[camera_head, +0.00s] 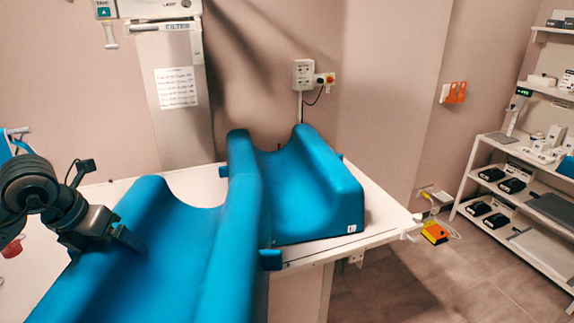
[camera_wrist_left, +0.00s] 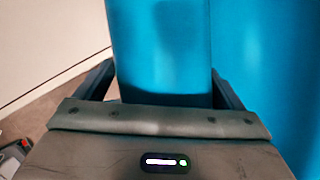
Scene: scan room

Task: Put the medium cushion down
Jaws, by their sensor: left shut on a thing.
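The medium cushion (camera_head: 195,265) is a blue, trough-shaped block with two raised sides, large in the near middle of the head view. My left gripper (camera_head: 128,240) is at its left side, shut on it. In the left wrist view the two fingers (camera_wrist_left: 166,92) stand on either side of a blue part of the cushion (camera_wrist_left: 158,45). The cushion's underside is hidden, so I cannot tell whether it touches the table. My right gripper is not in view.
A second blue cushion (camera_head: 310,190) with a white label sits on the white table (camera_head: 375,205), just behind and right of the near one. Bare table shows along its right edge. A shelf rack (camera_head: 490,170) stands at the right. An orange-yellow device (camera_head: 435,232) is beyond the table's corner.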

